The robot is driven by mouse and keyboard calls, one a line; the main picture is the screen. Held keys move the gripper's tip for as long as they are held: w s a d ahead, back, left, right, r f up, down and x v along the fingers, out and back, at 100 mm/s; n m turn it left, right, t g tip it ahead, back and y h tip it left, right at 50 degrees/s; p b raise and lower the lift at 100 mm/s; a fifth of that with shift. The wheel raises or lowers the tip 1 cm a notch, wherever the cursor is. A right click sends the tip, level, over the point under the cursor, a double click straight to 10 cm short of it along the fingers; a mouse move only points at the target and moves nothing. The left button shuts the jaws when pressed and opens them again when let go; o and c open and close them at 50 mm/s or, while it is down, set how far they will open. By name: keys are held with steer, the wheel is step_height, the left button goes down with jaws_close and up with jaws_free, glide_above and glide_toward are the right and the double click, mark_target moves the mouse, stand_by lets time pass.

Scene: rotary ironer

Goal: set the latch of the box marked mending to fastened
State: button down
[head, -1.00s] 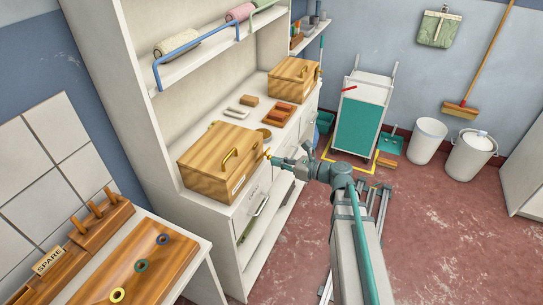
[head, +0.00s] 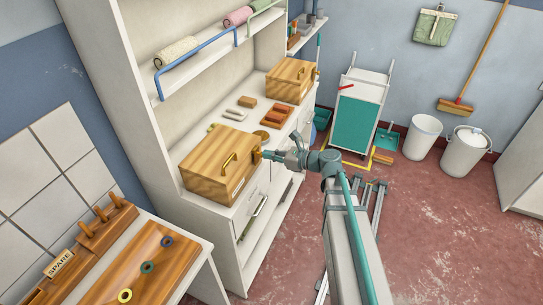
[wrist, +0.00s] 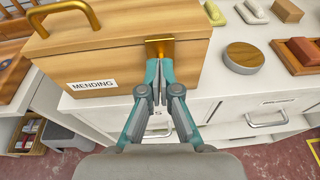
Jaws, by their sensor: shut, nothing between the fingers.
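The wooden box marked mending (head: 215,170) sits on the white counter with its lid down. Its label (wrist: 92,84) shows on the front in the wrist view. A brass latch (wrist: 160,47) is at the right part of that front, by the lid seam; it also shows in the head view (head: 257,155). My gripper (wrist: 159,84) is shut and empty. Its fingertips are right at the latch's lower part and cover some of it; I cannot tell whether they touch. Whether the latch is fully fastened cannot be told.
A second wooden box (head: 290,79) stands farther back on the counter. Between the boxes lie a round brown disc (wrist: 243,57), pale handled blocks (wrist: 251,12) and a wooden tray (wrist: 290,60). Drawer handles (wrist: 266,119) stick out below the counter edge.

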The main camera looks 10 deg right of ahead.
stand_by(0.6)
steer(key=s+d+r+b, duration=0.2)
steer(key=s+d+r, duration=0.4)
steer(key=d, duration=0.3)
steer(key=shift+s+d+r, duration=0.2)
steer(key=shift+r, duration=0.05)
stand_by(0.5)
